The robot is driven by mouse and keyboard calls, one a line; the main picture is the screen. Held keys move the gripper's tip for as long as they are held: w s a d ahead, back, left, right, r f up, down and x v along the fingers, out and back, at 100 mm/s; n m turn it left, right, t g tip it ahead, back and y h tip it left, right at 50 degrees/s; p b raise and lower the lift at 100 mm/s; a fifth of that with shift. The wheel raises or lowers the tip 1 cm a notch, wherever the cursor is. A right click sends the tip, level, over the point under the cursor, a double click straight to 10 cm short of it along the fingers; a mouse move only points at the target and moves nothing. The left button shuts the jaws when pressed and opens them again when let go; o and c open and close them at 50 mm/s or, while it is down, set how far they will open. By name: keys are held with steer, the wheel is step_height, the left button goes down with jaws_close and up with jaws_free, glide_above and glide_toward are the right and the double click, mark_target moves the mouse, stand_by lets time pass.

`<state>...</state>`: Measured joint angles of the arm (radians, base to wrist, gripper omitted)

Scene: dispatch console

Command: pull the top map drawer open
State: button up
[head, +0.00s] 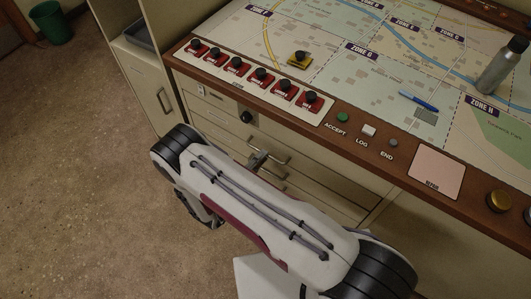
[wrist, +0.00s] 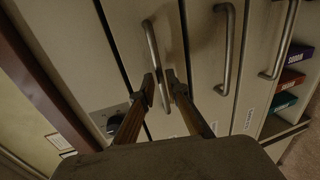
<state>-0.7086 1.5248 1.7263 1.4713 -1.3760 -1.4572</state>
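The top map drawer (wrist: 122,22) is a cream front, flush and shut in the wrist view. Its metal bar handle (wrist: 153,48) runs lengthwise near the middle of the picture; in the head view the handle (head: 272,154) shows just past my gripper. My gripper (wrist: 160,88) is open, with one finger on each side of the handle's near end. Whether the fingers touch the bar I cannot tell. In the head view my arm hides most of my gripper and part of the drawer fronts.
Lower drawers have similar handles (wrist: 225,50). A black knob (wrist: 115,124) sits on the panel beside the top drawer. The console's wooden edge (head: 330,127) overhangs the drawers. A steel bottle (head: 501,68) stands on the map. Bare floor lies to the left.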

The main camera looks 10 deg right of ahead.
steer(key=shift+x, duration=1.55)
jaws_close()
steer(key=f+v, duration=0.2)
steer(key=v, duration=1)
steer(key=f+v, duration=0.3)
steer(key=v, duration=1)
steer(key=shift+s+a, duration=0.5)
steer(key=shift+f, duration=0.1)
